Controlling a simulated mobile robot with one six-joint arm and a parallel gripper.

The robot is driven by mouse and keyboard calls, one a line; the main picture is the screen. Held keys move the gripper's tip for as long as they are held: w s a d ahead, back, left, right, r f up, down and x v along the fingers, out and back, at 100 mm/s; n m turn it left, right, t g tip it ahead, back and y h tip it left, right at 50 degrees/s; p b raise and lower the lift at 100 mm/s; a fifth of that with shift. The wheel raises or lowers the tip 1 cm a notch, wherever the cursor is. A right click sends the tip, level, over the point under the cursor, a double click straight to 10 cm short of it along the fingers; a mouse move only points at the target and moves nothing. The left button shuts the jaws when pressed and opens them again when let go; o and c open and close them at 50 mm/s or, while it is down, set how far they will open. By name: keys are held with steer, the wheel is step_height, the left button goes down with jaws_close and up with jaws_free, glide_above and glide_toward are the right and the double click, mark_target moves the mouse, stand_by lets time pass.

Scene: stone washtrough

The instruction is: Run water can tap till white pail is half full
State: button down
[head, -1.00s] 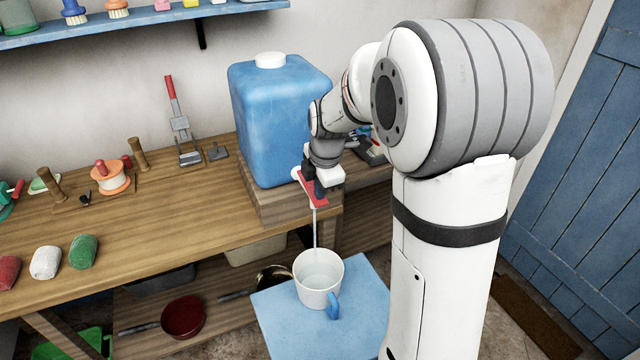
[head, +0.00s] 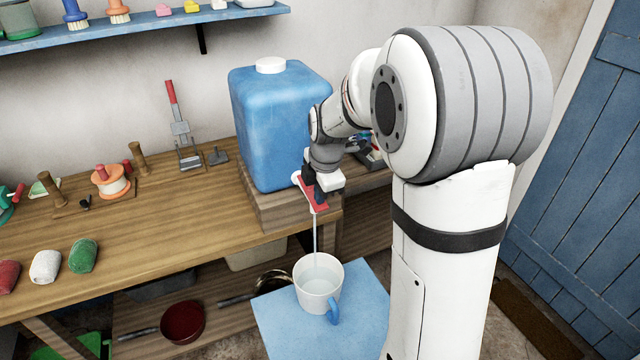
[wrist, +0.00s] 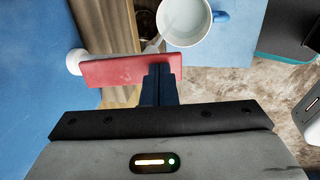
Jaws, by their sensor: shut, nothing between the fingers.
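The blue water can (head: 280,125) stands on a wooden block at the bench's end. Its tap has a red lever (head: 314,194), which also shows in the wrist view (wrist: 115,70). A thin stream of water (head: 315,235) runs from the tap into the white pail (head: 312,290). The pail, with a blue handle, stands on a blue stand below; it also shows in the wrist view (wrist: 172,38). Water lies inside it, its surface below the rim. My gripper (wrist: 160,72) is shut and empty, its fingertips against the red lever's edge.
The wooden bench (head: 200,230) holds rolled cloths, spools and tools on the left. The blue stand (head: 365,310) has bare room around the pail. A dark red bowl (head: 183,320) and a pan sit on the lower shelf. A blue door (head: 580,190) is at right.

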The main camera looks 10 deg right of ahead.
steer(key=shift+r, duration=0.15)
steer(key=shift+r+p, duration=0.5)
steer(key=shift+r, duration=0.2)
steer(key=shift+r, duration=0.3)
steer(key=w+p+v, duration=0.2)
steer(key=v, duration=1.1)
steer(key=shift+r, duration=0.3)
